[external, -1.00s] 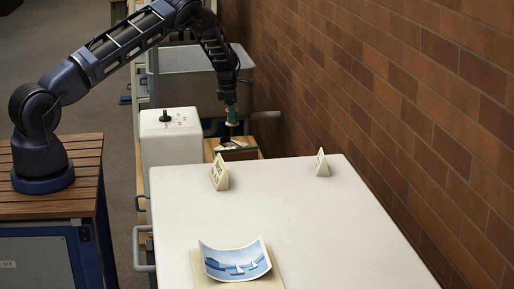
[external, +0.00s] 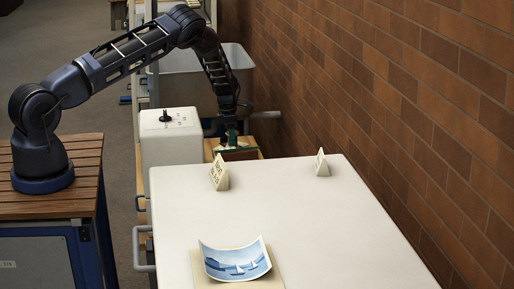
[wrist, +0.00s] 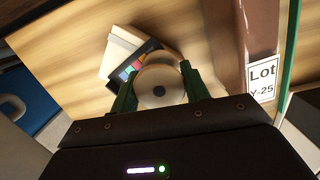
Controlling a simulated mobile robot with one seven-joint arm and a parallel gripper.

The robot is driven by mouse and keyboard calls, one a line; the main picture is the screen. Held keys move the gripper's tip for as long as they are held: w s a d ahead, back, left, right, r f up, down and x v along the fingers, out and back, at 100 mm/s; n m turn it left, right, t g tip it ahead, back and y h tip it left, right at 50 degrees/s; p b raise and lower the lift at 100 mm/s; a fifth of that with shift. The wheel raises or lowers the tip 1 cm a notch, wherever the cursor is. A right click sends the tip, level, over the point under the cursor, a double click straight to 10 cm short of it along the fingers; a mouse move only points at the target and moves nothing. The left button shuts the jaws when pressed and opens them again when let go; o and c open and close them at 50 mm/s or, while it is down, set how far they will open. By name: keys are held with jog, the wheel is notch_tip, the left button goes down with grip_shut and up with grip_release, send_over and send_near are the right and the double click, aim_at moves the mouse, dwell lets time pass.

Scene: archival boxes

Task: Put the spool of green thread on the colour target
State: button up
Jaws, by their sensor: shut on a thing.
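My gripper (external: 231,138) is low over the wooden surface behind the white table. In the wrist view its green fingers (wrist: 157,73) are shut on a spool (wrist: 146,92). The spool shows its pale round end with a dark centre hole; its thread is hidden. The colour target (wrist: 127,68), a dark card with coloured squares, lies on the wood just beyond and left of the spool. The spool's end covers part of the card in this view. I cannot tell whether the spool touches the card. In the external view my gripper mostly hides both.
A pale block or card (wrist: 121,43) lies beside the colour target. A label reading Lot Y-25 (wrist: 263,82) stands at the right. The white table (external: 290,205) holds two small tent signs and a curled sailboat picture (external: 236,262). A brick wall (external: 420,110) runs along the right.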

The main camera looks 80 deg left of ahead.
jog(key=shift+f, duration=0.15)
jog(key=o, duration=1)
notch_tip(320, 180, up, 12)
jog(key=s, duration=0.1)
jog(key=shift+s, duration=0.25)
